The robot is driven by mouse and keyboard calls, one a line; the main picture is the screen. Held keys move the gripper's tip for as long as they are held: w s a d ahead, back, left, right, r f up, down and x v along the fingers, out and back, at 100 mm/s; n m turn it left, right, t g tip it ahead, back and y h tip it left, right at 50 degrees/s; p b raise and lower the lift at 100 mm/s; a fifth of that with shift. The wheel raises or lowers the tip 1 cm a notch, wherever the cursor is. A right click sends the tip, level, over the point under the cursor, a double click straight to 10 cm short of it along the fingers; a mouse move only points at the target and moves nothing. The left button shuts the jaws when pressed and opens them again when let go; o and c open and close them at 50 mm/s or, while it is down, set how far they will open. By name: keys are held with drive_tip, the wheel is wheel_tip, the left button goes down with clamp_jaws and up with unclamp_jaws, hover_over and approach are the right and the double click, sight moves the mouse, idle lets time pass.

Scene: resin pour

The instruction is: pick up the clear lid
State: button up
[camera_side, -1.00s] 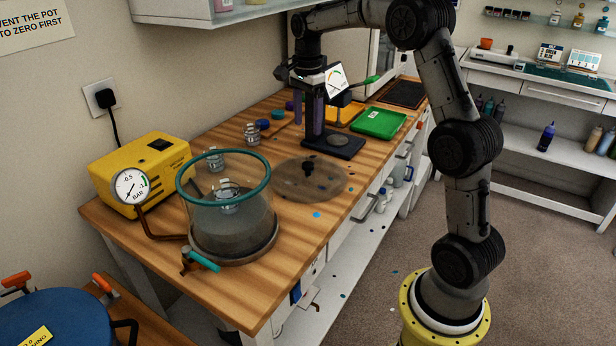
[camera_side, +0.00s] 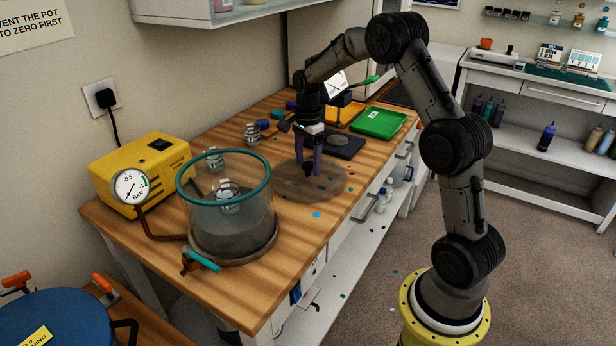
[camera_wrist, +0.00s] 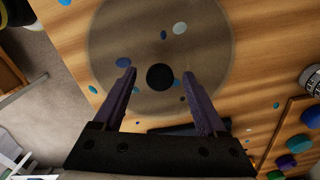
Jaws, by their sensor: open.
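The clear lid (camera_side: 288,184) is a thin see-through disc lying flat on the wooden bench, right of the clear chamber. In the wrist view the lid (camera_wrist: 205,50) fills the upper middle, with a black round knob (camera_wrist: 160,77) at its centre. My gripper (camera_side: 309,171) points down over the lid, with its purple fingers around the knob's place. In the wrist view my gripper (camera_wrist: 164,75) is open, one finger to each side of the knob. A gap shows between each finger and the knob. The fingers' exact height over the lid is hard to tell.

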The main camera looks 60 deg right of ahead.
drive_tip(key=shift+f, duration=0.7)
clamp_jaws()
drive_tip(key=shift+r, duration=0.15)
idle(0.8)
